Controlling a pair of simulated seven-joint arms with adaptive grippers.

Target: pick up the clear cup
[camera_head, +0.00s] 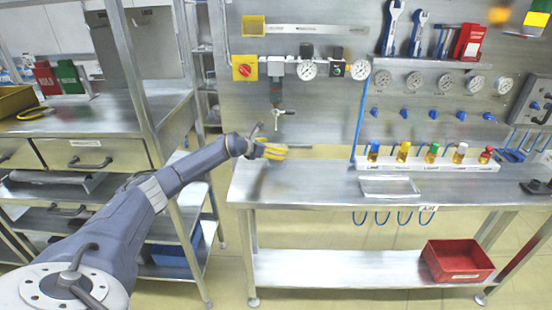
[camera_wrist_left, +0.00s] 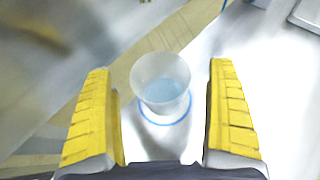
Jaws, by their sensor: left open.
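The clear cup (camera_wrist_left: 160,78) shows in the left wrist view, with a pale bluish bottom. It stands on the pale bench top, with a blue ring (camera_wrist_left: 146,119) around its near side. My left gripper (camera_head: 276,151) is over the left end of the workbench in the head view. In the wrist view its yellow fingers are wide apart, one on each side of the cup in the picture, with gaps between. Nothing is held. I cannot make out the cup in the head view. My right gripper is not in view.
A valve pipe (camera_head: 277,100) and gauges hang on the back panel. A red bin (camera_head: 457,262) is on the lower shelf.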

